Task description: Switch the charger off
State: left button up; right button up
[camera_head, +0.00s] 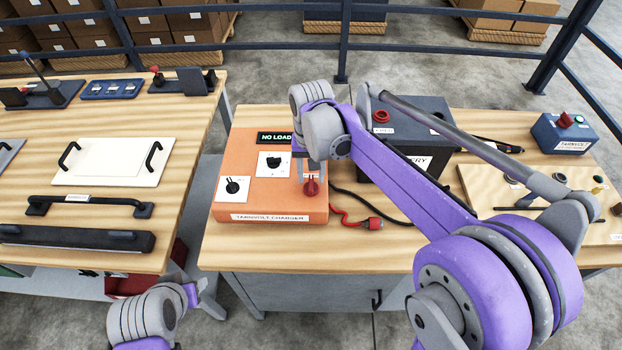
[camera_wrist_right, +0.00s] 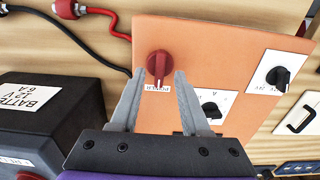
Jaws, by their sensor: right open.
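The orange charger (camera_head: 270,205) stands on the right-hand wooden table, with a display reading "NO LOAD" (camera_head: 274,137). Its red knob (camera_head: 312,187) is at the front right of its top, partly covered by my right gripper (camera_head: 311,176). In the wrist view the red knob (camera_wrist_right: 159,65) has a label marked POWER beside it. My open right gripper (camera_wrist_right: 160,75) points at this knob, a fingertip on either side; contact cannot be told. Two black knobs (camera_head: 233,187) (camera_head: 273,161) sit on white plates. My left gripper (camera_head: 203,297) is low at left, its jaws unclear.
A dark battery box (camera_head: 430,115) stands right of the charger, partly behind my right arm. A red-ended cable (camera_head: 372,223) lies between them. The left table holds a panel with handles (camera_head: 112,160) and black bars. A small blue switch box (camera_head: 563,134) stands far right.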

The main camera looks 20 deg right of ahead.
jog(key=shift+f, duration=1.2)
grip_shut()
